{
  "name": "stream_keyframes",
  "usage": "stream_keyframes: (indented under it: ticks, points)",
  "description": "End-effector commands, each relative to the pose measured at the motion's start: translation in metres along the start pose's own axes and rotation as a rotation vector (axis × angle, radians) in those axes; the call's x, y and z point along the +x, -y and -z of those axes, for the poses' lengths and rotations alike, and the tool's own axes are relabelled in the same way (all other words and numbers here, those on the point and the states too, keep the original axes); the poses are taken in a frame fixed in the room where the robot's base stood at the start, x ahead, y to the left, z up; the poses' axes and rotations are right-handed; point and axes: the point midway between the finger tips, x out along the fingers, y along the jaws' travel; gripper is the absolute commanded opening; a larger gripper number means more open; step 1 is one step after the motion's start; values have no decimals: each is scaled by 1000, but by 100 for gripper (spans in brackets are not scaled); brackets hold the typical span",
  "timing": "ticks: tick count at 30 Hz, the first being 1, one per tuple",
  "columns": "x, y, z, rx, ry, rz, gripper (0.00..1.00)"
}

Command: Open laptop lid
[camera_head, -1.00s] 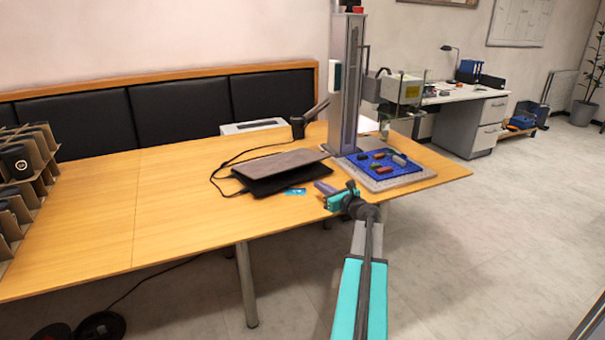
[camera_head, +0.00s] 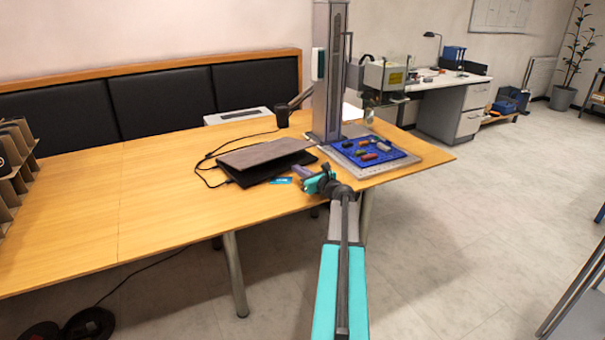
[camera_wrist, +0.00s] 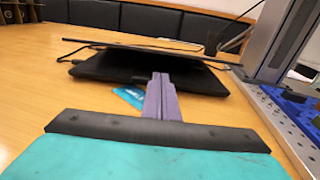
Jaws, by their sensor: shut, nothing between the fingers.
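A dark laptop stands on the wooden table, its greyish lid (camera_head: 264,153) tilted slightly up from the black base (camera_head: 272,172). In the wrist view the lid (camera_wrist: 150,50) shows nearly edge-on above the base (camera_wrist: 110,66), with a narrow gap between them. My gripper (camera_head: 298,171) is at the laptop's front right edge; its purple fingers (camera_wrist: 160,88) are shut and empty. The fingertips overlap the front of the base in the wrist view. I cannot tell whether they touch it.
A blue card (camera_head: 282,181) lies in front of the laptop. To the right stand a grey marker column (camera_head: 326,80) and a blue tray (camera_head: 372,152) with several small coloured items. A black cable (camera_head: 212,158) runs behind left.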

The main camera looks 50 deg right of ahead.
Motion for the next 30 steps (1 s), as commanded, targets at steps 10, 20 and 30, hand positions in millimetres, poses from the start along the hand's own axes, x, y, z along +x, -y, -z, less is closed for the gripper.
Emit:
stream_keyframes:
  ticks: [10,20,30]
  points:
    - [42,0,0,0,0,-1,0]
    - [59,-1,-28,-2,1,-2,0]
    - [63,-2,-40,-1,1,-3,0]
